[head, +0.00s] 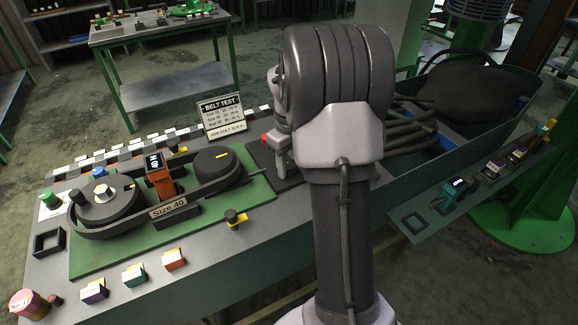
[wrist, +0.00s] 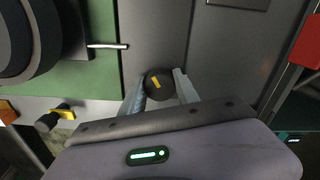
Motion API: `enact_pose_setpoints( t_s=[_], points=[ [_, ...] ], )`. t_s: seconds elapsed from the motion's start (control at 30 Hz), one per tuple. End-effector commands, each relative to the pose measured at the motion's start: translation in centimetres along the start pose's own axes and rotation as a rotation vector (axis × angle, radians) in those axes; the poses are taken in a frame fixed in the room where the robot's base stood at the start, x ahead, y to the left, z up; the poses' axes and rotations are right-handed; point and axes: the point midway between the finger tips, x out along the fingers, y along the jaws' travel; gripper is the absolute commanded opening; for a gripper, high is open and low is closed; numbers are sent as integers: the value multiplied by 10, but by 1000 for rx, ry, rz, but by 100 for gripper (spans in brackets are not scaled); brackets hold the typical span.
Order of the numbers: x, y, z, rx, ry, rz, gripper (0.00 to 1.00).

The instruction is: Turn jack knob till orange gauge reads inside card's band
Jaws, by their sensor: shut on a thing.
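In the wrist view, my gripper (wrist: 160,79) has its two fingers on either side of the dark round jack knob (wrist: 153,92), shut on it. The knob's yellow mark lies slanted. In the head view, my arm hides the knob and most of the gripper. The orange gauge (head: 162,184) stands at the belt between the two pulleys; its dark display has white characters too small to read surely. The white BELT TEST card (head: 224,116) stands behind the board with several lines, their numbers not clearly legible. The plate on the belt rig (head: 168,208) reads Size 40.
The green board (head: 110,258) carries the left pulley (head: 100,203) and right pulley (head: 222,168) with the black belt. A black-and-yellow knob (head: 236,220) sits at its front edge. Several coloured blocks line the bench front. A bin of dark belts (head: 440,185) stands right.

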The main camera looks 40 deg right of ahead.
Motion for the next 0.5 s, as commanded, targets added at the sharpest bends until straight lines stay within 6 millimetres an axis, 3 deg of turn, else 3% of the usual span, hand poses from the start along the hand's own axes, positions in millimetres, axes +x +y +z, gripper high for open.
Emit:
enact_pose_setpoints(
  t_s=[0.5],
  points=[
    [-1, 0, 0, 41, -2, -2, 0]
  ],
)
